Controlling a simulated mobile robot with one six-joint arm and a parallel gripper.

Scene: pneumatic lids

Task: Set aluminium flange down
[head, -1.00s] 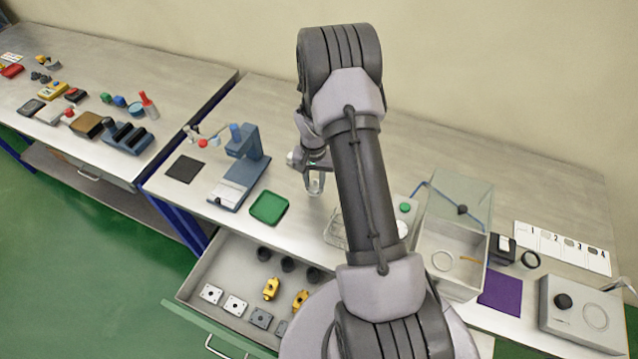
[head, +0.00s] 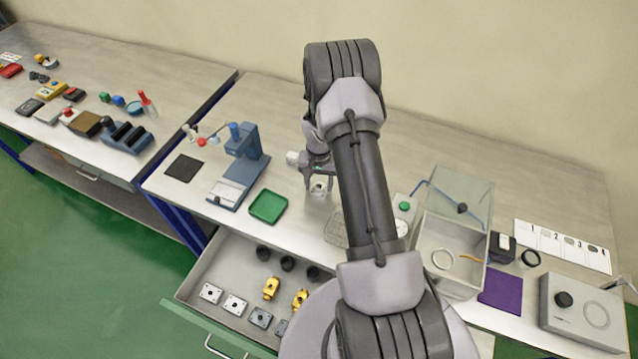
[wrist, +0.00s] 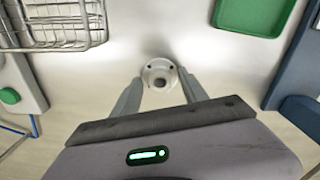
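The aluminium flange (wrist: 159,74) is a small pale round disc with a dark centre and small holes. It sits between the two fingertips of my gripper (wrist: 160,80) in the wrist view, and the fingers appear to meet its rim on both sides. In the head view my gripper (head: 319,180) points down, low over the bench, with the flange (head: 318,188) at its tips. The flange looks level and at or just above the bench top (head: 300,215); the exact gap beneath it is hard to tell.
A green tray (head: 268,207) and a blue press-like stand (head: 240,170) are to the left. A wire basket (wrist: 60,25) is close on the other side, with a green-button box (head: 404,207) and clear-lidded bin (head: 450,250) beyond. An open drawer (head: 205,275) projects in front.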

